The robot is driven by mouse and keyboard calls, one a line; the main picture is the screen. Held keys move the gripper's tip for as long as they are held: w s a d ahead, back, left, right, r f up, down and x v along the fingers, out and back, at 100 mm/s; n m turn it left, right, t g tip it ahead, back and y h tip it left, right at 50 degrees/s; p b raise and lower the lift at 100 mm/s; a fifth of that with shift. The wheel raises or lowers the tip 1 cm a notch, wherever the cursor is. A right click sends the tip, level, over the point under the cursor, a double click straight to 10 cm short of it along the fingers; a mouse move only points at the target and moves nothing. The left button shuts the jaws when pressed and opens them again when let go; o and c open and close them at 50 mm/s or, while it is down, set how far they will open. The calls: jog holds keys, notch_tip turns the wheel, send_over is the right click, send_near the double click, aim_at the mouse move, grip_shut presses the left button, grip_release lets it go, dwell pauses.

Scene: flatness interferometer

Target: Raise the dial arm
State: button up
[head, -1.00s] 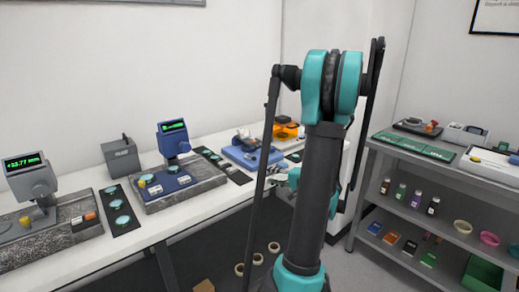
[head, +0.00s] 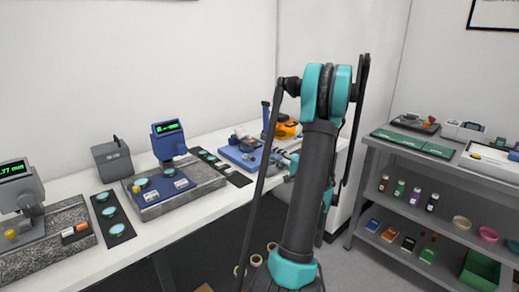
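A blue fixture (head: 240,154) with metal parts on it sits toward the far right end of the white bench. A slim blue arm (head: 265,116) stands upright at its back; it looks like the dial arm, but it is too small to be sure. My gripper lies behind my own arm links, at the right side of this fixture. Only bits of grey and teal show there, so its fingers and any contact with the fixture are hidden.
Two display gauges, one grey (head: 21,187) and one blue (head: 169,140), stand on stone plates on the white bench. A grey box (head: 112,160) and dark strips with round discs sit between them. An orange object (head: 288,128) is behind the fixture. A grey shelf rack (head: 372,146) stands right.

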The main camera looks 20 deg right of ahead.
aim_at(259, 147)
jog(key=x, duration=1)
jog(key=shift+w, duration=0.1)
jog(key=shift+c, duration=0.4)
grip_shut()
